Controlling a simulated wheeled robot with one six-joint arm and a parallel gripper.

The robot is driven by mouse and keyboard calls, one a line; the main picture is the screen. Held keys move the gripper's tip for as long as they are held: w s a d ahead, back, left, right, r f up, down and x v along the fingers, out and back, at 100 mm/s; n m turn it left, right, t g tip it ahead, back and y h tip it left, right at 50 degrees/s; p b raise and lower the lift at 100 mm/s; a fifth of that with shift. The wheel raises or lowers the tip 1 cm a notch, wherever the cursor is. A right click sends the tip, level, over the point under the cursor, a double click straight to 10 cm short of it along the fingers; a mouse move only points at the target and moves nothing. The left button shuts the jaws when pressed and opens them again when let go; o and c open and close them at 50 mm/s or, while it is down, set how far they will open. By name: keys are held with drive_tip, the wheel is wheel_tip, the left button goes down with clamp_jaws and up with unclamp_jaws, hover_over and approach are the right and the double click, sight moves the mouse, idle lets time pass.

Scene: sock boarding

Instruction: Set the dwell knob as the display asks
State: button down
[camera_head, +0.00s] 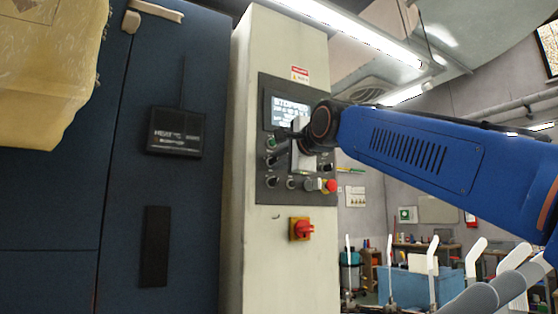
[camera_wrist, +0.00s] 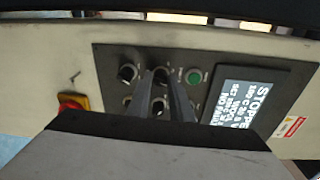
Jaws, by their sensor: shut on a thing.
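The control panel (camera_head: 296,197) is on the front of a cream cabinet. Its display (camera_head: 287,112) is lit; in the wrist view the display (camera_wrist: 243,100) appears turned on its side. The top line starts "STOPPE", and a line below seems to read "180 C 20 s"; the rest is too blurred. My gripper (camera_wrist: 162,76) is shut on a knob (camera_wrist: 161,73) beside the green button (camera_wrist: 194,76). I cannot read the knob's label, and its pointer is hidden between the fingers. In the head view my gripper (camera_head: 277,147) covers part of the panel.
Another knob (camera_wrist: 128,73) sits close beside the held one, with further controls in the neighbouring row. A red emergency stop (camera_head: 329,186) is at the panel's lower right. A red and yellow switch (camera_head: 301,229) is below. A dark blue cabinet (camera_head: 170,215) stands left.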

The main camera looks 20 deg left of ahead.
drive_tip(key=c, duration=1.6)
unclamp_jaws()
drive_tip(key=v, duration=1.7)
drive_tip(key=shift+s+d, duration=0.15)
